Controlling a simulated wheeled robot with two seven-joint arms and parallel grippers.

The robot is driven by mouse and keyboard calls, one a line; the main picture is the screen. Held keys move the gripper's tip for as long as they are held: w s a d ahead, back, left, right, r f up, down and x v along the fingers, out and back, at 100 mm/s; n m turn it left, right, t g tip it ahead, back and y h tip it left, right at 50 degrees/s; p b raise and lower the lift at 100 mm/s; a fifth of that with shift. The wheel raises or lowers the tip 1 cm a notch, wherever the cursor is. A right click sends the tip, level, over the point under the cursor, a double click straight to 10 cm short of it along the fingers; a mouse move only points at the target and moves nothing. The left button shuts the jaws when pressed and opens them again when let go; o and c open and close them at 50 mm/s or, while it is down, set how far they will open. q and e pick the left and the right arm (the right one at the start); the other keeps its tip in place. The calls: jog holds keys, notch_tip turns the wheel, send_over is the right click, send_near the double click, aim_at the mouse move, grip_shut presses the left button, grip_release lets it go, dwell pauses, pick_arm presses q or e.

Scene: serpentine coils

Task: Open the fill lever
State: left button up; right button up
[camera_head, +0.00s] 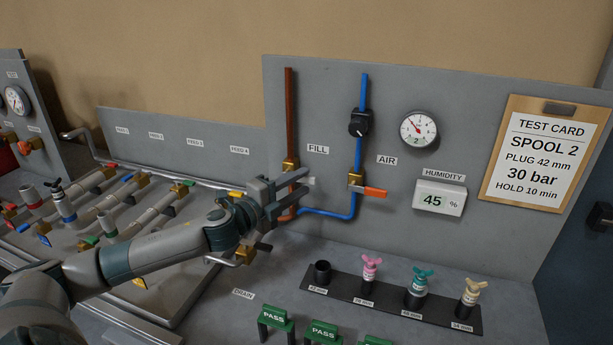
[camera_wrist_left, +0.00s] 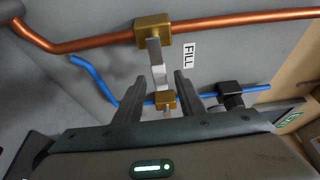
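The fill valve is a brass body (camera_head: 290,164) on the copper pipe, beside the FILL label. In the left wrist view its brass body (camera_wrist_left: 152,28) carries a pale grey lever (camera_wrist_left: 158,70) that sticks out across the pipe. My right gripper is out of view.
Right of the gripper are the blue pipe (camera_head: 340,214) and the air valve's orange lever (camera_head: 375,191). A gauge (camera_head: 419,130), humidity display (camera_head: 439,198) and test card (camera_head: 541,152) are further right. A rack (camera_head: 340,286) with several plugs stands below; valved pipes (camera_head: 150,205) lie left.

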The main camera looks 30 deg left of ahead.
pick_arm(q)
jog(key=shift+w+d+p, duration=0.15)
jog(key=shift+w+p, duration=0.1)
jog(key=shift+w, duration=0.5)
jog(key=shift+w+d+p, duration=0.1)
jog(key=shift+w+p, duration=0.1)
jog(key=shift+w, duration=0.5)
jog(key=shift+c, duration=0.6)
grip_shut()
